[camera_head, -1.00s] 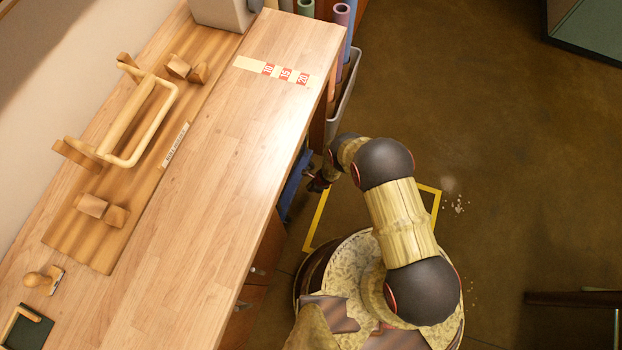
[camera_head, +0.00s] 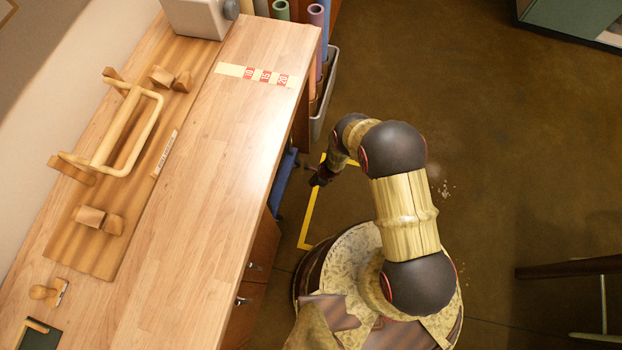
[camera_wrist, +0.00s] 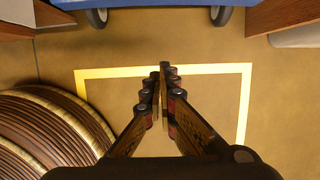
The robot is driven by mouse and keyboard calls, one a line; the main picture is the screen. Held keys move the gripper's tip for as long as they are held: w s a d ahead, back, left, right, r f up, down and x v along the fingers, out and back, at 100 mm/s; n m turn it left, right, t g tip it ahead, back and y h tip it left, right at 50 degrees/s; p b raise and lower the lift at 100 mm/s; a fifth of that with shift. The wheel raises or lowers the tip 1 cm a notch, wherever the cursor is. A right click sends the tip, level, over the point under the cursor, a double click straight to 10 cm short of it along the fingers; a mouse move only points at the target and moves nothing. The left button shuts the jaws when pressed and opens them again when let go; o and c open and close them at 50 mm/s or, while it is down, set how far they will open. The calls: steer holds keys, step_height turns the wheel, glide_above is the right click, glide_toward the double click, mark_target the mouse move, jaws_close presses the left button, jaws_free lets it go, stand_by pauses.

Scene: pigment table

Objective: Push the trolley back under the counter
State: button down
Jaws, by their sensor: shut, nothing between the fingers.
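The blue trolley (camera_head: 284,182) is mostly hidden under the counter (camera_head: 230,130); only a blue strip shows at the counter's front edge. In the wrist view its blue lower edge (camera_wrist: 150,3) and two dark wheels lie at the top, between wooden cabinet sides. My gripper (camera_head: 318,180) is shut and empty, in front of the trolley with a small gap between them. In the wrist view the closed fingertips (camera_wrist: 164,68) point towards the trolley, above the floor.
A yellow taped outline (camera_wrist: 246,105) on the floor lies in front of the trolley, with no trolley standing in it. A bin (camera_head: 325,95) with coloured rolls stands at the counter's far end. Cabinet doors (camera_head: 243,305) are nearer me. Open floor lies to the right.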

steer(key=s+a+f+n+g+b, duration=0.1)
steer(key=s+a+f+n+b, duration=0.1)
steer(key=s+a+f, duration=0.35)
steer(key=s+d+f+n+t+h+b, duration=0.1)
steer(key=s+d+f+n+h+b, duration=0.15)
steer(key=d+f+n+h, duration=0.45)
steer(key=w+a+r+n+t+y, duration=0.25)
steer(key=w+n+t, duration=0.35)
steer(key=n, duration=0.5)
steer(key=w+a+r+n+t+y, duration=0.1)
steer(key=w+a+n+t, duration=0.25)
steer(key=w+n, duration=0.55)
steer(key=w+a+r+n+t+y, duration=0.1)
steer(key=a+r+n+t+y, duration=0.2)
steer(key=a+r+n, duration=0.35)
steer(key=w+a+r+n+t+y, duration=0.2)
steer(key=a+r+n+t+y, duration=0.15)
steer(key=r+n, duration=0.5)
steer(key=w+d+b, duration=0.1)
steer(key=w+b, duration=0.3)
steer(key=w, duration=0.3)
steer(key=shift+w+d+r+m, duration=0.15)
steer(key=shift+w+r+m, duration=0.15)
steer(key=shift+r, duration=0.05)
